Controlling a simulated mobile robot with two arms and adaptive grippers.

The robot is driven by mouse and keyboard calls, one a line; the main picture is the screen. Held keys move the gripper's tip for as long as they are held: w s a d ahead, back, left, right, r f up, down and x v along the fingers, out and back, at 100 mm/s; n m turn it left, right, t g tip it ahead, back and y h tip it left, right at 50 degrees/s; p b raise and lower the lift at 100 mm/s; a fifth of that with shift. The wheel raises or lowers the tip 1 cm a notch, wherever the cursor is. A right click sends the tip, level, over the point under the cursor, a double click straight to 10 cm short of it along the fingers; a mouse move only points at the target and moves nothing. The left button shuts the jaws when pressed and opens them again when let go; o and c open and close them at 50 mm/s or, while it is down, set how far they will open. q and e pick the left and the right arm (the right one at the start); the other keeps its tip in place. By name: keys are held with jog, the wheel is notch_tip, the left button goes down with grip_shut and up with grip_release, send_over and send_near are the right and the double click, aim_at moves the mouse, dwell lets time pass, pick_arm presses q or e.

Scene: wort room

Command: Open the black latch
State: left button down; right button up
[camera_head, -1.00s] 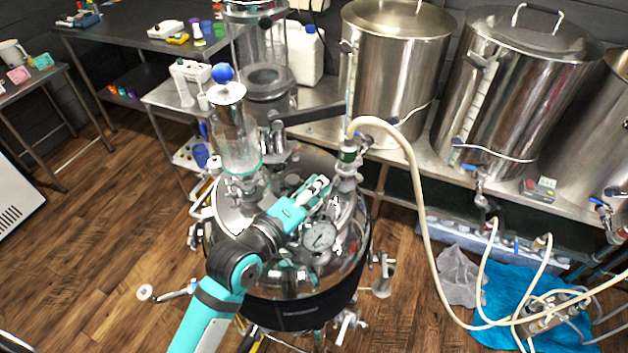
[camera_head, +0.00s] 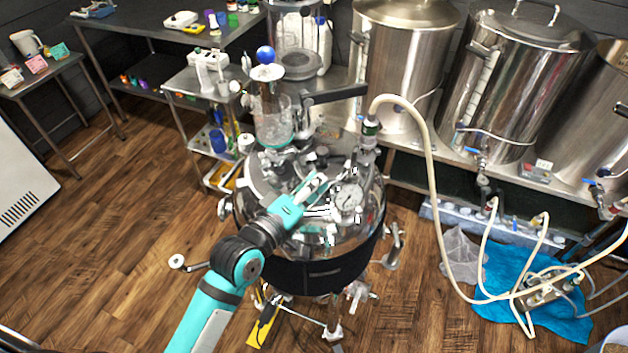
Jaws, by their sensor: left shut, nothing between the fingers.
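The steel vessel (camera_head: 262,195) with a domed lid stands in the middle of the view. Small dark fittings (camera_head: 318,155) sit on its lid; I cannot tell for sure which one is the black latch, as parts are small and my arm covers some of the lid. My left gripper (camera_head: 316,183), teal with pale fingers, is over the lid, just left of the round pressure gauge (camera_head: 348,197). It is shut and empty. I cannot tell whether it touches the lid. My right gripper is not in view.
A glass cylinder (camera_head: 272,118) and a hose fitting (camera_head: 370,128) rise from the lid's back. A pale hose (camera_head: 430,160) curves down to the right. Steel kettles (camera_head: 405,60) stand behind on a bench. Open wooden floor (camera_head: 120,220) lies to the left.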

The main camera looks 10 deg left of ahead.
aim_at(351, 163)
pick_arm(q)
jog(key=w+f+n+b, duration=0.1)
jog(key=n+b, duration=0.1)
jog(key=b, duration=0.2)
jog(key=a+f+n+b, duration=0.1)
jog(key=b, duration=0.3)
jog(key=shift+w+a+n+t+h, duration=0.25)
jog(key=shift+w+n+t+h, duration=0.05)
jog(key=shift+w+n, duration=0.1)
jog(key=x, duration=0.3)
jog(key=p+x, duration=0.1)
jog(key=x, duration=0.2)
jog(key=p+x, duration=0.1)
jog(key=x, duration=0.3)
jog(key=shift+s+r, duration=0.1)
jog(key=shift+r, duration=0.3)
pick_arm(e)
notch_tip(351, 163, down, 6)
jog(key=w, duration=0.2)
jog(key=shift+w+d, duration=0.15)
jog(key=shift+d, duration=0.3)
